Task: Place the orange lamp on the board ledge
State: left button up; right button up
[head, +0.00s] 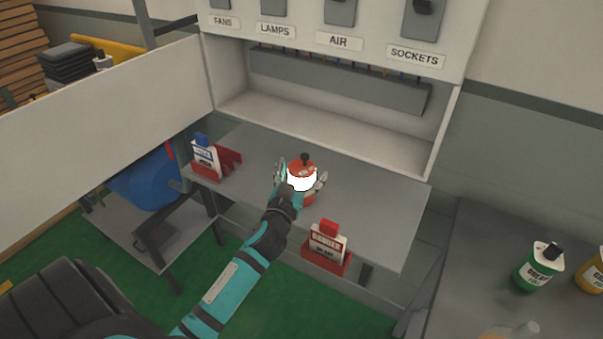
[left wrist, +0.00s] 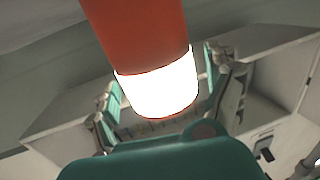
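The orange lamp (head: 301,180) has a glowing white band and a dark knob on top. It shows upright over the grey board ledge (head: 380,205); whether its base touches the ledge is hidden. My left gripper (head: 300,180) has its fingers on both sides of the lamp and appears shut on it. In the left wrist view the lamp (left wrist: 140,40) fills the space between the fingers of the left gripper (left wrist: 165,95), its orange body running out of the top edge. My right gripper is not in view.
A red danger sign holder (head: 328,250) stands at the ledge's front edge, another sign holder (head: 207,158) at its left end. The switch board (head: 340,35) is above. Green (head: 540,265) and yellow containers (head: 592,272) stand on a right-hand table. The ledge's right part is clear.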

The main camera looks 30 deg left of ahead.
pick_arm(q)
jog(key=shift+r, duration=0.1)
jog(key=b+v, duration=0.2)
jog(key=v, duration=1)
dwell(0.4)
